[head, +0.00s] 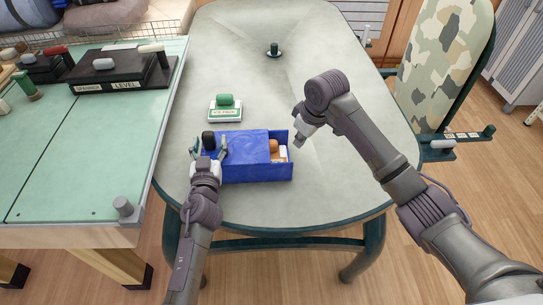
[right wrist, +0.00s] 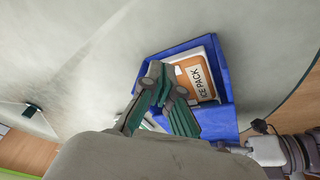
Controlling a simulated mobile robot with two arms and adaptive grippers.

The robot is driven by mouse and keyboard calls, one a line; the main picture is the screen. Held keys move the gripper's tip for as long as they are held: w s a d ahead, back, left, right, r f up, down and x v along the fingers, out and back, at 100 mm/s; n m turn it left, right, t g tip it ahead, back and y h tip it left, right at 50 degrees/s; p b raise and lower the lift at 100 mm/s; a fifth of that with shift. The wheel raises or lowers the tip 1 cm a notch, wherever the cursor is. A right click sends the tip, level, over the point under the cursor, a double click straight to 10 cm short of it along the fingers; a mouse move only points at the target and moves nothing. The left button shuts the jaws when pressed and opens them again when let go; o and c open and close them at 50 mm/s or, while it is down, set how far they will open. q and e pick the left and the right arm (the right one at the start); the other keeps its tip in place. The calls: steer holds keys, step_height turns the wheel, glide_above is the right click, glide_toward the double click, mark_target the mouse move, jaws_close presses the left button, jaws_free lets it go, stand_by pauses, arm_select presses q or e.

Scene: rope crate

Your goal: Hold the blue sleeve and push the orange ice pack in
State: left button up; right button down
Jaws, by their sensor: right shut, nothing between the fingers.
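The blue sleeve (head: 258,172) lies on the grey-green table, with its open end to the right. The orange ice pack (head: 273,147) sits partly inside that end; its orange knob and part of its white label show, and the rest is hidden. The right wrist view shows the pack's label (right wrist: 197,79) between the blue sleeve's walls (right wrist: 226,72). My left gripper (head: 209,148) is at the sleeve's left end, its fingers spread either side of a black knob (head: 208,139); contact is unclear. My right gripper (head: 301,138) is shut and empty, just right of the open end, above the table.
A small white block with a green knob (head: 225,107) stands behind the sleeve. A dark green peg (head: 274,50) is at the table's far side. A green workbench (head: 90,140) with black boxes adjoins on the left. The table right of the sleeve is mostly clear.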

arm_select(q)
steer(key=s, duration=0.7)
steer(key=shift+s, duration=0.3)
stand_by(0.4)
